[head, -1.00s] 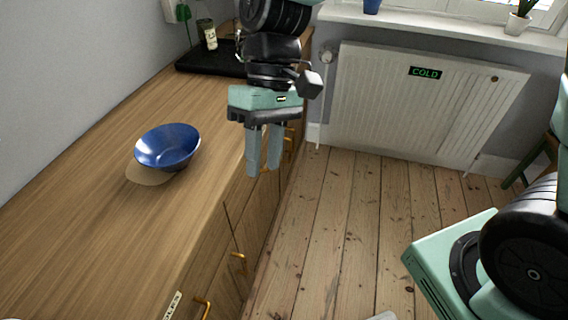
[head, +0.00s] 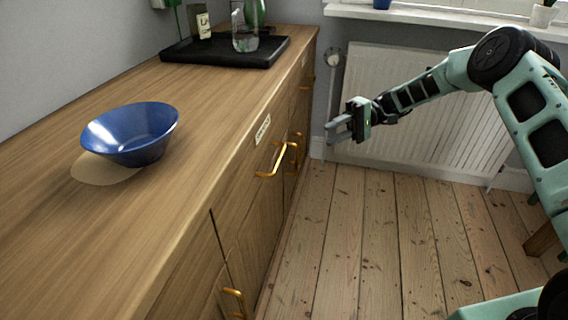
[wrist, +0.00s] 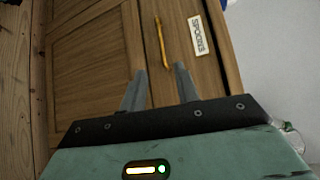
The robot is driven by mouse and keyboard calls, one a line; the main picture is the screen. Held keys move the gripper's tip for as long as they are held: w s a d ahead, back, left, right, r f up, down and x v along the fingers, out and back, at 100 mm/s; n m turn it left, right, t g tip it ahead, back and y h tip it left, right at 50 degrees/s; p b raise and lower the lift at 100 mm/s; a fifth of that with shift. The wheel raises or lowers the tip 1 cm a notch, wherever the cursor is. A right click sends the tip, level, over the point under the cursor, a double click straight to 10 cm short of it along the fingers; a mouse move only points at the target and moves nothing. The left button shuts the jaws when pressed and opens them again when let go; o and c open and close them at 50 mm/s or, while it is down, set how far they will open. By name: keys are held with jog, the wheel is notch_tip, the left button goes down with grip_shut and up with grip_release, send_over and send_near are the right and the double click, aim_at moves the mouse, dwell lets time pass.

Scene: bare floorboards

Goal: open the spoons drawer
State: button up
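The spoons drawer (wrist: 150,15) shows in the wrist view as a wooden front with a white label reading SPOONS (wrist: 198,35) and a gold bar handle (wrist: 162,42). It looks closed. In the head view a labelled drawer front (head: 250,160) with a gold handle (head: 272,163) is on the counter's right side; its label is too small to read there. My gripper (head: 331,133) is in front of the cabinet, fingers pointing left, apart from that handle. In the wrist view my gripper (wrist: 160,70) is open and empty, the handle just beyond its fingertips.
The wooden counter (head: 190,215) carries a blue bowl (head: 132,135) and a black tray (head: 190,48) with a glass jug (head: 244,35). Other gold handles, such as a lower one (head: 233,298), stick out. A radiator (head: 430,110) stands behind my arm.

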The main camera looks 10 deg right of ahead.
aim_at(279, 158)
jog(key=b+x, duration=0.2)
jog(key=x, duration=1.4)
jog(key=shift+s+a+r, duration=0.1)
jog(key=shift+s+a, duration=0.1)
jog(key=shift+a, duration=0.1)
grip_shut()
